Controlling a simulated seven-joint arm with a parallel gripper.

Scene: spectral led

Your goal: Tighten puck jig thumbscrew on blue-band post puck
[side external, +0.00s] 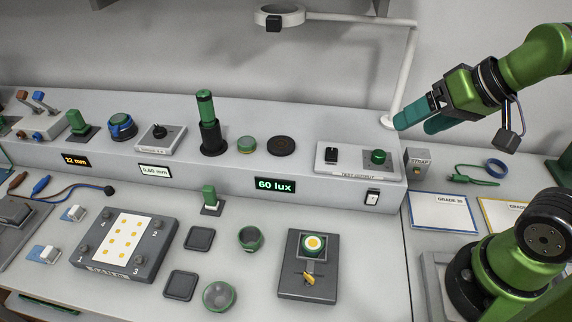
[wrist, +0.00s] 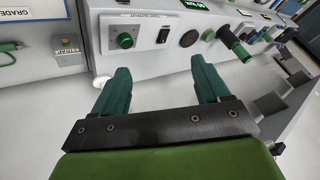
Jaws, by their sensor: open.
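The puck jig (side external: 296,287) is a dark square plate on the front table in the side external view. A green puck (side external: 314,243) with a white top and yellow centre sits in it. A yellow thumbscrew (side external: 309,279) is in front of the puck; how tight it is cannot be told. No blue band shows on this puck. My gripper (side external: 414,118) is open and empty, up at the right and well away from the jig. Its teal fingers are apart in the wrist view (wrist: 160,70). The jig is not recognisable in the wrist view.
The raised shelf carries a test output panel (side external: 330,170), a dark green post (side external: 206,110) and a blue-banded round piece (side external: 122,127). A lamp arm (side external: 405,75) stands near my gripper.

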